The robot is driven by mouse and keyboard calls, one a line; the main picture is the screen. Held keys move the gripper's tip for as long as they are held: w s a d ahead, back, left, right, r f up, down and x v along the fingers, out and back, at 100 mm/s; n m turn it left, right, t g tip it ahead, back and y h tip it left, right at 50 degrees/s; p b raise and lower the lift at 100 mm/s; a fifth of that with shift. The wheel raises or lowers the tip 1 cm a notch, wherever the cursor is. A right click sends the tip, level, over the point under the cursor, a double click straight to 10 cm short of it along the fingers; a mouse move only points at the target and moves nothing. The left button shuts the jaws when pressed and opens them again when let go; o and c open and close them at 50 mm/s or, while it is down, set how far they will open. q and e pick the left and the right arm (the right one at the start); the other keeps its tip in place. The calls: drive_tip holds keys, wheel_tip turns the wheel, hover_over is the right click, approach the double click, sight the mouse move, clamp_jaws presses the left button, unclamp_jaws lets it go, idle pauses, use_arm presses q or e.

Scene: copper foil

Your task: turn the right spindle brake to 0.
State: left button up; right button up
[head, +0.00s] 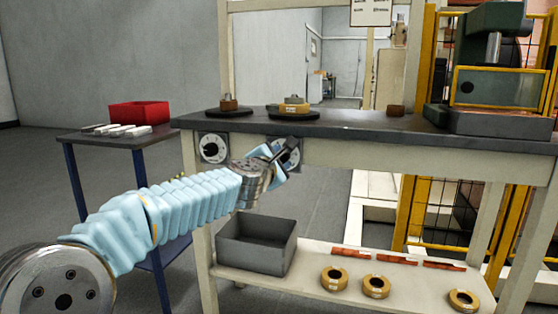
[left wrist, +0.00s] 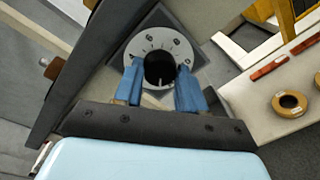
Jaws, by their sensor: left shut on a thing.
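The right spindle brake (head: 294,158) is a dial on the bench's front edge, mostly hidden by my left gripper (head: 279,154) in the head view. In the left wrist view it shows as a pale round scale (left wrist: 181,47) on a dark square plate, with a black knob (left wrist: 160,69) in the middle. The blue fingers of my left gripper (left wrist: 159,82) stand on either side of the knob and are shut on it. A short pale mark shows at the knob's lower edge; I cannot read the numerals surely. My right gripper is not in view.
A second dial (head: 213,148) sits to the left on the bench front. Two spindles (head: 229,106) (head: 294,108) stand on the dark benchtop (head: 350,123). Below are a grey bin (head: 256,247) and several copper rolls (head: 334,279) on a shelf. A red box (head: 139,113) stands on a side table.

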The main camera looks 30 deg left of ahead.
use_arm(q)
drive_tip(key=o, duration=1.1)
drive_tip(key=shift+c, duration=0.2)
drive_tip(key=f+p+v, duration=0.1)
drive_tip(key=p+v, duration=0.1)
drive_tip(key=v, duration=1.1)
drive_tip(key=shift+s+r, duration=0.4)
drive_tip(key=shift+r, duration=0.05)
